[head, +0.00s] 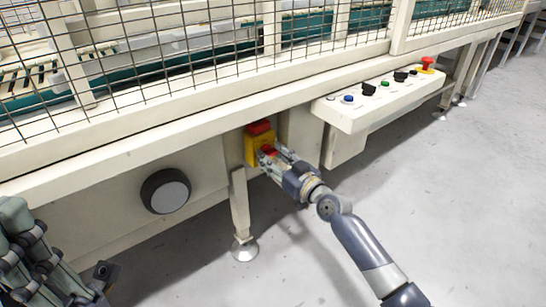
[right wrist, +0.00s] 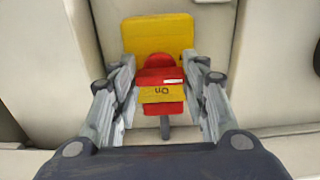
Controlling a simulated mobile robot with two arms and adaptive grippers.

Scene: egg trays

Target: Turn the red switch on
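The red switch (head: 260,128) sits on a yellow box (head: 250,147) fixed to the cream machine frame below the fence. In the right wrist view, the red switch (right wrist: 155,76) stands out from its yellow backing (right wrist: 160,33) and has a yellow band with small dark lettering. My right gripper (head: 270,159) is at the switch.
A control panel (head: 355,115) with several buttons and a red emergency knob (head: 427,62) juts out to the right. A round black-and-grey knob (head: 166,191) is on the frame to the left. A support leg (head: 241,205) stands below the switch. The grey floor is clear.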

